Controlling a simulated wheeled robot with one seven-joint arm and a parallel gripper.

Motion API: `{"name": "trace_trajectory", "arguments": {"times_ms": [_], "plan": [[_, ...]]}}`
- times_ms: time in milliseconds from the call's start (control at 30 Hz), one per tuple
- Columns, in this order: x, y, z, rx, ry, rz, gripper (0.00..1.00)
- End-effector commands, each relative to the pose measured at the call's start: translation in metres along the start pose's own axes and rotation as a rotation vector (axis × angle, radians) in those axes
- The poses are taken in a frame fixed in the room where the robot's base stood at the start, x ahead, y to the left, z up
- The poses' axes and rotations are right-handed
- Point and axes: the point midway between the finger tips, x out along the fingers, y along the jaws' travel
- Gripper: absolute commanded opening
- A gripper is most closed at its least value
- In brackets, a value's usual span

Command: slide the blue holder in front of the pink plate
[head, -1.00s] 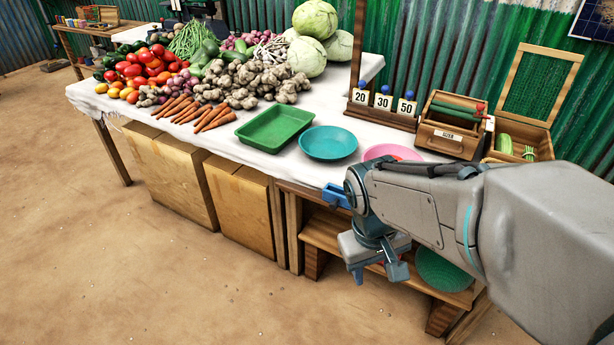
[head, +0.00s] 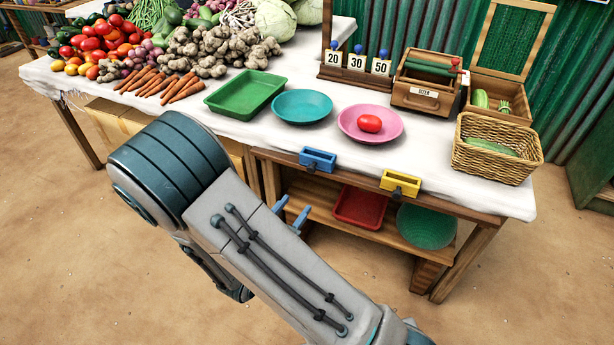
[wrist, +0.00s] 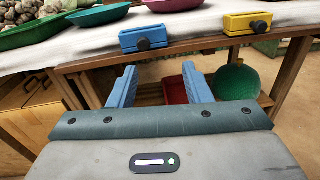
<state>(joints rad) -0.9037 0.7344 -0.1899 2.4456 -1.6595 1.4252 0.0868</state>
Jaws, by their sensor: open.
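The blue holder (head: 318,159) is on the table's front edge, below the gap between the teal plate and the pink plate (head: 370,122), left of the pink plate's middle. A red tomato (head: 369,124) lies on the pink plate. In the wrist view the blue holder (wrist: 143,38) shows a dark round knob on its front. My gripper (head: 291,211) is open and empty, lower than the table edge and in front of it, apart from the holder. In the wrist view its blue fingers (wrist: 160,86) point toward the table, below the holder.
A yellow holder (head: 400,183) is on the same edge to the right. The teal plate (head: 302,106) and green tray (head: 246,95) stand to the left, a wicker basket (head: 496,150) to the right.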

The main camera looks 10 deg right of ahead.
Motion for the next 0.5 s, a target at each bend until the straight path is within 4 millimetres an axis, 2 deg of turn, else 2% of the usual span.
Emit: {"name": "trace_trajectory", "arguments": {"times_ms": [100, 233, 367, 500], "plan": [[-0.007, 0.013, -0.010, -0.040, -0.016, 0.078, 0.45], [-0.002, 0.018, -0.012, -0.049, -0.022, 0.099, 0.45], [0.018, 0.019, -0.011, -0.048, -0.022, 0.096, 0.45], [0.047, 0.021, -0.011, -0.048, -0.022, 0.094, 0.45]]}}
